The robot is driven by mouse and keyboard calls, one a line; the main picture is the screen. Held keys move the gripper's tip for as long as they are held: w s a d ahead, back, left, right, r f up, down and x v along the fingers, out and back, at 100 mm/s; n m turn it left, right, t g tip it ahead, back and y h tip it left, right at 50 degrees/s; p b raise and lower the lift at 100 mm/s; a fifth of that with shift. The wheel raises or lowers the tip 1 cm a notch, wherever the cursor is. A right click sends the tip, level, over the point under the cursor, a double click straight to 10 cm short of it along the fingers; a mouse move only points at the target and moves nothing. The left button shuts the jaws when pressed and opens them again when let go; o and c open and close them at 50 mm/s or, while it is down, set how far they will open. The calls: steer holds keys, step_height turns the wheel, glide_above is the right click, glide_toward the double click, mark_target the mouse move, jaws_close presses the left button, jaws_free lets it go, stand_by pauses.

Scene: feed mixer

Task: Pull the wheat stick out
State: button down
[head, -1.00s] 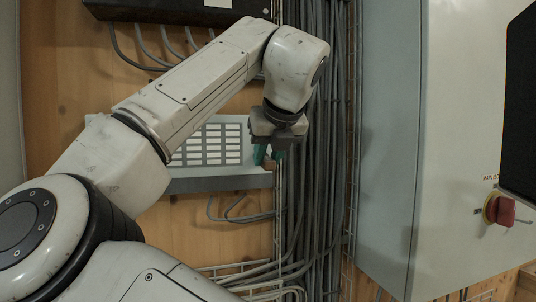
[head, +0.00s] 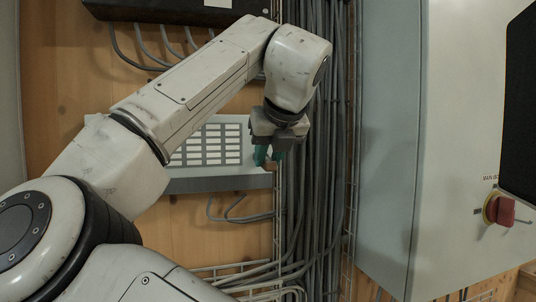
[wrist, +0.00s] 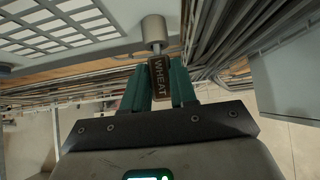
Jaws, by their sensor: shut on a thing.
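The wheat stick (wrist: 158,80) shows in the wrist view as a brown block lettered WHEAT. A round metal piece (wrist: 154,30) stands at its far end, against the light panel. My gripper (wrist: 160,68) has its green fingers on either side of the block and is shut on it. In the head view my gripper (head: 268,154) points down at the right end of the panel, with a small brown part (head: 270,166) of the stick showing by the fingertips. Most of the stick is hidden there by the fingers.
The grey panel (head: 215,184) with white label cells lies behind my arm. Bundled grey cables (head: 318,150) run vertically just right of my gripper. A large grey cabinet (head: 385,150) with a red rotary switch (head: 500,210) stands at the right.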

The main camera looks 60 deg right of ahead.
steer(key=shift+s+a, duration=0.25)
steer(key=shift+a, duration=0.05)
steer(key=shift+s+a, duration=0.3)
steer(key=shift+a, duration=0.05)
steer(key=shift+s+a+f, duration=0.2)
steer(key=shift+s+a, duration=1.4)
steer(key=shift+a, duration=0.15)
